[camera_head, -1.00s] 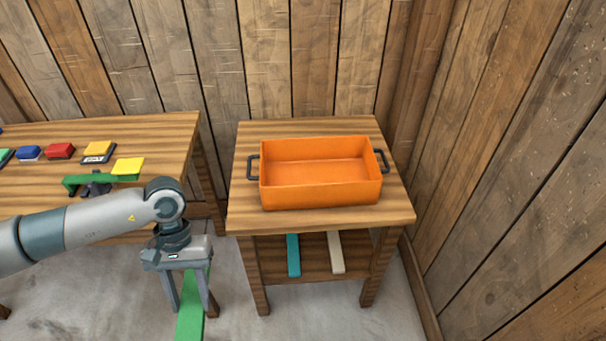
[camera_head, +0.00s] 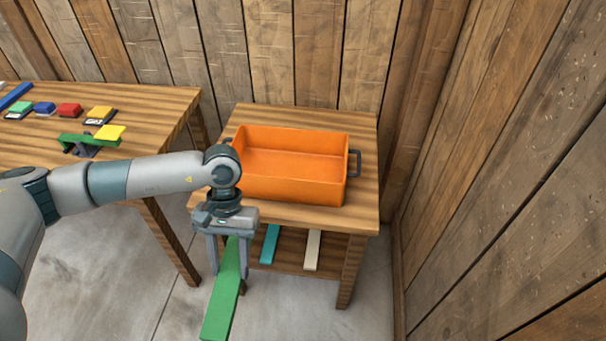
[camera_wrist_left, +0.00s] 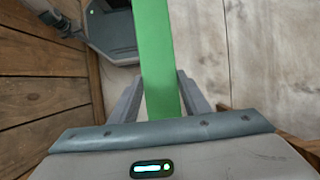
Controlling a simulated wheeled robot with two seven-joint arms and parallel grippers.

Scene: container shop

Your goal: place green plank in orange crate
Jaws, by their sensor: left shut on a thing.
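My left gripper (camera_head: 230,262) is shut on a long green plank (camera_head: 222,302). The plank hangs in front of the small wooden table, tilted down toward the bottom of the head view. In the left wrist view the green plank (camera_wrist_left: 157,60) runs between the two fingers and out past the top edge. The orange crate (camera_head: 290,182) stands empty on the small table, behind and to the right of the gripper. It has dark side handles; my wrist covers part of its left side. My right gripper does not show.
The small wooden table (camera_head: 362,200) has a lower shelf with a teal plank (camera_head: 270,244) and a cream plank (camera_head: 312,250). A larger table (camera_head: 150,105) at left bears several coloured blocks and a green beam on a stand (camera_head: 88,141). Wooden walls close off the back and right.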

